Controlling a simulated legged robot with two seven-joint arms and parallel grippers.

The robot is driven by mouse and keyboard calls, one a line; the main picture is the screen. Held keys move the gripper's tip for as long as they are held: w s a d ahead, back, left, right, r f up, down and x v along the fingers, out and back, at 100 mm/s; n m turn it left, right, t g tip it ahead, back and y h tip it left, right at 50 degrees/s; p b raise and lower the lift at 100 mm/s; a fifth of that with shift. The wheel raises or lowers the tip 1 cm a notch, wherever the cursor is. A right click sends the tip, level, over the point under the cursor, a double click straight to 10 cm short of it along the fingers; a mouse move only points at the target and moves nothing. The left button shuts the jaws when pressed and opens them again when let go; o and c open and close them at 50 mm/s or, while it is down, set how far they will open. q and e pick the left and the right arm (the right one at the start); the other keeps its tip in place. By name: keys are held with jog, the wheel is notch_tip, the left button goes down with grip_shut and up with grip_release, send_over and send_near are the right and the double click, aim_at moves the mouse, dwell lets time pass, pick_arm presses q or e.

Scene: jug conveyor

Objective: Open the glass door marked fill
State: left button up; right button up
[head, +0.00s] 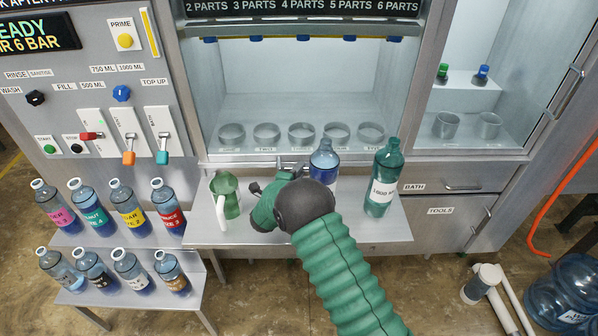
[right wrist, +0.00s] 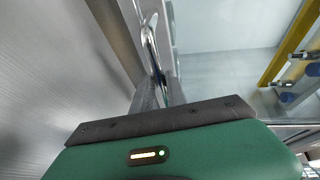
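The large glass door (head: 300,75) in the middle covers the bay with several cups and looks shut; I cannot read a fill mark on it. My right gripper (head: 288,172) is at its lower edge, above the ledge, between a green jug and a blue bottle. A short metal bar shows just behind the gripper. In the right wrist view a chrome handle (right wrist: 150,45) runs down behind the dark front edge of the gripper. My left gripper is out of view.
On the ledge (head: 345,228) stand a green jug (head: 231,200), a blue bottle (head: 324,165) and a green bottle (head: 384,178). Several labelled bottles stand on the lower left shelves. Another glass door (head: 500,60) with a handle (head: 569,90) is at right.

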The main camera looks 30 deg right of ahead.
grip_shut()
jog(key=shift+s+f, duration=0.1)
jog(key=shift+f, duration=0.05)
dwell(0.9)
jog(key=shift+d+r, duration=0.1)
jog(key=shift+r, duration=0.35)
jog(key=p, duration=2.3)
send_near(300, 24)
jog(key=d, duration=0.4)
jog(key=shift+s+r, duration=0.1)
jog(key=shift+s, duration=0.05)
